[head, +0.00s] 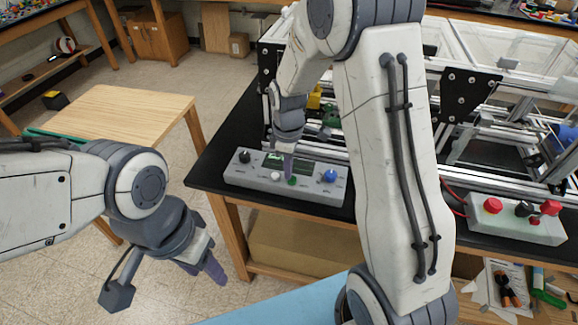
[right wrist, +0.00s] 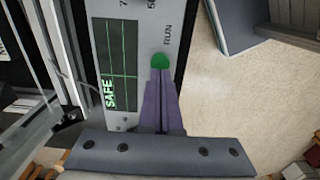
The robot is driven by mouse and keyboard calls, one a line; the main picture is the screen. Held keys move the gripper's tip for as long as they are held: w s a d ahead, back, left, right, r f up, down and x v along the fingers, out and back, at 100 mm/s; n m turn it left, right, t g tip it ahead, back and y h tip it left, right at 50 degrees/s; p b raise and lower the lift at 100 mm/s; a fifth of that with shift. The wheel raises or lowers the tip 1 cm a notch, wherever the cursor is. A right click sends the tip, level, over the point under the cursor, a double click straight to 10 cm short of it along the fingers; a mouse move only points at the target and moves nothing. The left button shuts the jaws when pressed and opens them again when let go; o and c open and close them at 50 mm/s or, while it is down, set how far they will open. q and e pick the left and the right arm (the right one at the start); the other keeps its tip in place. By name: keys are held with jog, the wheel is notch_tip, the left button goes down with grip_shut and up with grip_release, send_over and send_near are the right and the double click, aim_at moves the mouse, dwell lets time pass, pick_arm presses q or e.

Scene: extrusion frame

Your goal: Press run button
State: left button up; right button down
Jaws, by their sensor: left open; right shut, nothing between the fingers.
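The grey control box (head: 232,175) lies on the black bench top. The green run button (right wrist: 160,60) sits beside the word RUN in the right wrist view, and it shows on the box front in the head view (head: 292,181). My right gripper (right wrist: 160,73) is shut and empty. Its purple fingertips overlap the button's lower edge in the wrist view; I cannot tell whether they touch it. In the head view the right gripper (head: 288,173) points down at the box. My left gripper (head: 211,272) is open and empty, over the floor in front of the bench.
The box also has a white knob (head: 275,177), a blue knob (head: 330,176), a black knob (head: 244,156) and a display reading SAFE (right wrist: 117,75). A second box with red buttons (head: 508,222) stands at right. A wooden table (head: 115,115) stands at left.

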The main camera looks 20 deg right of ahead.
notch_tip(320, 180, up, 3)
jog(key=shift+r+p, duration=0.2)
jog(key=shift+p, duration=0.5)
pick_arm(q)
jog(key=shift+d+r+b, duration=0.1)
jog(key=shift+r+b, duration=0.25)
jog(key=shift+b, duration=0.65)
pick_arm(e)
notch_tip(320, 180, up, 9)
jog(key=shift+r, duration=0.2)
